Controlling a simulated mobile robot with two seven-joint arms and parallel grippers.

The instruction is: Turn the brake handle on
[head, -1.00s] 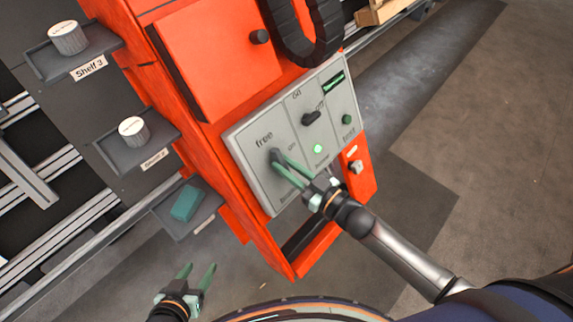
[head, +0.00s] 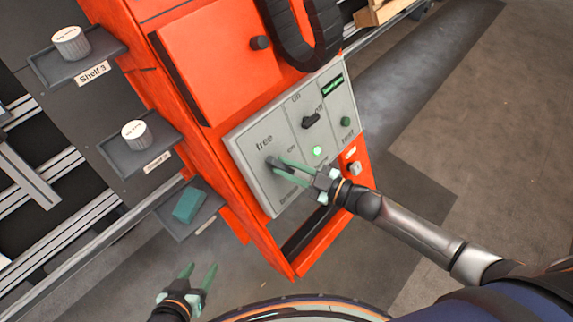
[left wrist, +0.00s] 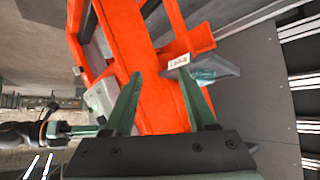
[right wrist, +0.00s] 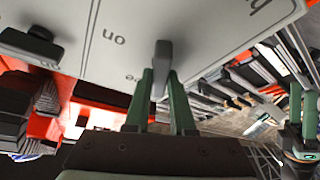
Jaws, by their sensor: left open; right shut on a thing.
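The brake handle (head: 271,162) is a dark grey lever on the pale control panel (head: 258,184) of the orange cabinet, below the word "free". In the right wrist view the handle (right wrist: 162,56) stands between the fingertips, with the word "on" to its left. My right gripper (head: 278,166) is shut on the handle, and its fingers partly hide it. They also show in the right wrist view (right wrist: 163,78). My left gripper (head: 200,269) is open and empty, low in front of the cabinet; it also shows in the left wrist view (left wrist: 160,75).
A black switch (head: 311,121), a lit lamp (head: 318,151) and a green button (head: 345,121) share the panel. Shelves at left hold two white-topped cans (head: 71,41) (head: 136,134) and a teal block (head: 188,205). A black cable chain (head: 322,35) hangs above. Floor at right is clear.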

